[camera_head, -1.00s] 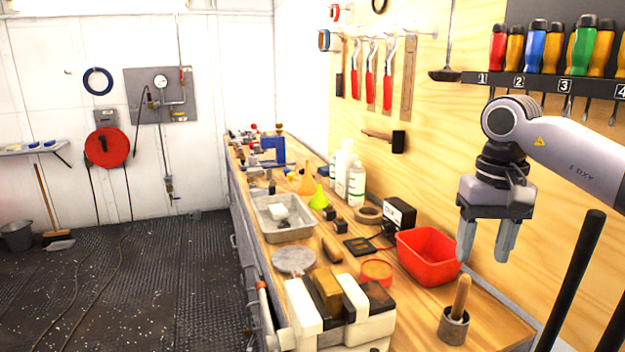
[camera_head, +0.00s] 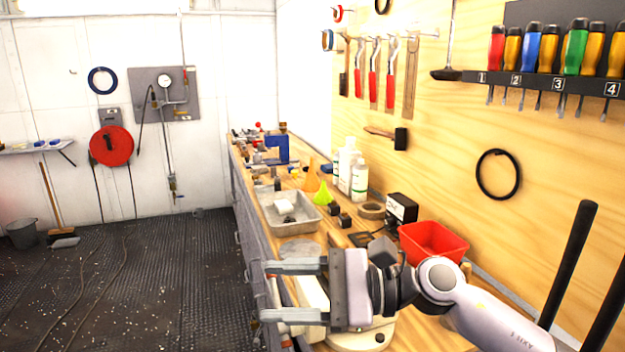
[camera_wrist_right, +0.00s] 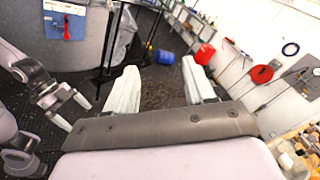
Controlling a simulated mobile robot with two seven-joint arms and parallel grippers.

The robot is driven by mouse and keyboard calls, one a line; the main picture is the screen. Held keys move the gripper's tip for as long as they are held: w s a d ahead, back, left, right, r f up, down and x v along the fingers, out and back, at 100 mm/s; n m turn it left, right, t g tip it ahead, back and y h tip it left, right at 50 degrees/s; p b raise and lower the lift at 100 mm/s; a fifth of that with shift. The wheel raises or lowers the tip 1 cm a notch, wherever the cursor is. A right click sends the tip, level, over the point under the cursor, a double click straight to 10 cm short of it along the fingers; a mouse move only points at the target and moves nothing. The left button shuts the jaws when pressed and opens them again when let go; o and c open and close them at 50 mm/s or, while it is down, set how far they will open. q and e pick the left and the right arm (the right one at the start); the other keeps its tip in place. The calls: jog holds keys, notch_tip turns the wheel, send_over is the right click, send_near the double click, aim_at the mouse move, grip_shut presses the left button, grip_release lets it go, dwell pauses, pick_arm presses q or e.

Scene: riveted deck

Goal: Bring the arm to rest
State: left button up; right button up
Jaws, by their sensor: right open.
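My right gripper (camera_head: 290,291) is open and empty in the head view. It points left, low over the near end of the workbench (camera_head: 262,222), and its arm comes in from the lower right. In the right wrist view its two pale fingers (camera_wrist_right: 164,92) stand wide apart with dark floor showing between them. My left arm shows at the left edge of that view, and its gripper (camera_wrist_right: 72,112) has its fingers apart with nothing between them. The left arm does not show in the head view.
A red bin (camera_head: 432,240), a metal tray (camera_head: 290,212) and several bottles stand on the bench. The gripper hides part of the near bench end. Screwdrivers hang in a rack (camera_head: 545,80) on the wooden wall. The dark floor (camera_head: 130,290) left of the bench is mostly clear.

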jog(key=w+d+r+m+t+h, duration=0.1)
jog(key=d+m+t, duration=0.2)
jog(key=m+t, duration=0.7)
jog(key=w+d+r+m+t, duration=0.1)
jog(key=w+d+m+t, duration=0.15)
jog(key=m+t, duration=0.75)
jog(key=s+d+f+m+g+h, duration=0.1)
jog(key=d+f+m+h, duration=0.55)
jog(key=m, duration=0.55)
jog(key=d+f+m+g+h, duration=0.2)
jog(key=d+f+m+h, duration=0.4)
jog(key=m, duration=0.5)
jog(key=s+d+f+m+g+h, duration=0.4)
jog(key=s+d+f+m+g, duration=0.15)
jog(key=s+f+m, duration=0.35)
jog(key=s+d+f+m+g, duration=0.2)
jog(key=s+f+m+g, duration=0.15)
jog(key=s, duration=0.45)
jog(key=s+d+f+m+g, duration=0.1)
jog(key=s+f+m+g, duration=0.3)
jog(key=s, duration=0.5)
jog(key=w+a+f+t+y+b, duration=0.1)
jog(key=w+f+t+b, duration=0.1)
jog(key=f, duration=0.5)
jog(key=w+a+f+n+t+y+b, duration=0.1)
jog(key=w+f+t, duration=0.3)
jog(key=f, duration=0.4)
jog(key=shift+w+a+b, duration=0.4)
jog(key=shift+w+b, duration=0.15)
jog(key=shift+b, duration=0.25)
